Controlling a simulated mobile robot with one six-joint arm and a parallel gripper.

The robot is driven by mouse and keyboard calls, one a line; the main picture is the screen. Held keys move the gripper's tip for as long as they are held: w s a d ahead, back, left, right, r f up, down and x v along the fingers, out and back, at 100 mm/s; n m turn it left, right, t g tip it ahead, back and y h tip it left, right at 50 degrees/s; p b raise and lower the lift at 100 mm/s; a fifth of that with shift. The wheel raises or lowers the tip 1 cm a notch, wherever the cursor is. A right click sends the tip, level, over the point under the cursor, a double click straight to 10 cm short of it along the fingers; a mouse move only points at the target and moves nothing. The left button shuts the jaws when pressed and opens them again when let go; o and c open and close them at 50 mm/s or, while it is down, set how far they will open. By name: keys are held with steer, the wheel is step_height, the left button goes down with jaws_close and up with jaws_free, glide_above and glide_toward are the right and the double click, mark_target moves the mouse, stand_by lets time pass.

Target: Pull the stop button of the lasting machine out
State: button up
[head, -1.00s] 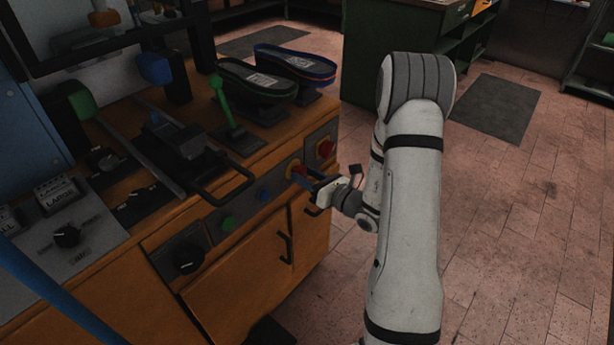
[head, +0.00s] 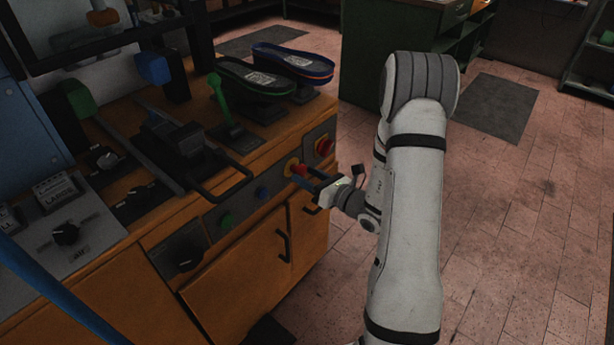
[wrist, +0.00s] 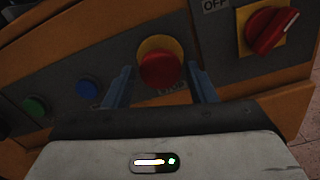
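The stop button is a red mushroom head (wrist: 160,70) on a yellow round plate, on the grey front panel of the orange lasting machine (head: 235,277). It also shows in the head view (head: 300,170), at the panel's right part. My gripper (head: 314,183) is in front of it. In the wrist view my gripper's blue fingers (wrist: 161,88) stand apart, one on each side of the red head, with a visible gap on both sides. Whether the fingertips reach past the head, and how far the button stands out, I cannot tell.
A red rotary switch (wrist: 272,30) on a yellow plate sits right of the button. Blue (wrist: 88,89) and green (wrist: 35,107) buttons are on the left. A black bar handle (head: 222,188) juts out above the panel. The floor to the right is clear.

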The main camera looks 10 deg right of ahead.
steer(key=shift+o, duration=1.2)
steer(key=shift+d, duration=0.1)
steer(key=v, duration=0.7)
steer(key=shift+s, duration=0.3)
steer(key=shift+d, duration=0.15)
